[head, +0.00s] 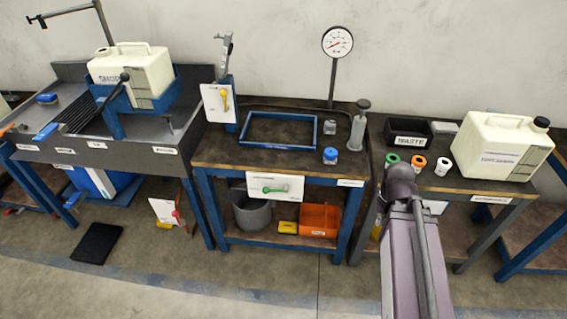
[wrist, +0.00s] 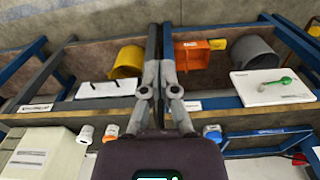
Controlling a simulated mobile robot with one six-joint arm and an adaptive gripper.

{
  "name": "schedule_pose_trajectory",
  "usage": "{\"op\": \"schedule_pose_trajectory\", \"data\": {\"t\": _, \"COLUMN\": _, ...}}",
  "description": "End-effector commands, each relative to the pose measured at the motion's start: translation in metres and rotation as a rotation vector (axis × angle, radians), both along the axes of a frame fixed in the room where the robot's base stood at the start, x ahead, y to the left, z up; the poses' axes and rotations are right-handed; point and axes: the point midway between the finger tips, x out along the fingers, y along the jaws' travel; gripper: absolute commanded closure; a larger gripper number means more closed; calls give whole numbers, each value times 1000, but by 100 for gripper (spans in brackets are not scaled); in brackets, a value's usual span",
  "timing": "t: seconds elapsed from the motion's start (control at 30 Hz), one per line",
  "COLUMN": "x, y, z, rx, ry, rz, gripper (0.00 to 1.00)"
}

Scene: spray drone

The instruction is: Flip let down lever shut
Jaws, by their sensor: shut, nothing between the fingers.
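Three small levers on white plates show in the head view, and I cannot read which label says let down. A green lever (head: 273,189) lies roughly level on the plate at the middle bench's front; it also shows in the wrist view (wrist: 286,82). A yellow lever (head: 224,101) points up on a plate at that bench's left corner. A red lever (head: 176,214) is on a low plate below the sink bench. My gripper (wrist: 160,28) is shut and empty in the wrist view, left of the green lever and apart from it. The head view does not clearly show it.
The middle bench holds a blue frame (head: 243,130), a blue-capped jar (head: 330,155) and a dial gauge (head: 337,42). Its lower shelf has a grey bucket (head: 253,215) and an orange bin (head: 319,220). A cream jug (head: 495,148) stands on the right bench. Floor in front is mostly clear.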

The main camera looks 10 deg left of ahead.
Motion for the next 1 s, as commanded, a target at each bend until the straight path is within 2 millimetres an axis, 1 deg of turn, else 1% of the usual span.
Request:
{"op": "schedule_pose_trajectory", "data": {"t": 0.23, "x": 13, "y": 6, "z": -28, "rx": -66, "ry": -43, "rz": 126, "gripper": 100}}
{"op": "schedule_pose_trajectory", "data": {"t": 0.47, "x": 36, "y": 18, "z": -65, "rx": -194, "ry": -111, "rz": 366, "gripper": 100}}
{"op": "schedule_pose_trajectory", "data": {"t": 0.77, "x": 68, "y": 41, "z": -106, "rx": -395, "ry": -188, "rz": 715, "gripper": 100}}
{"op": "schedule_pose_trajectory", "data": {"t": 1.0, "x": 92, "y": 67, "z": -134, "rx": -569, "ry": -228, "rz": 997, "gripper": 100}}
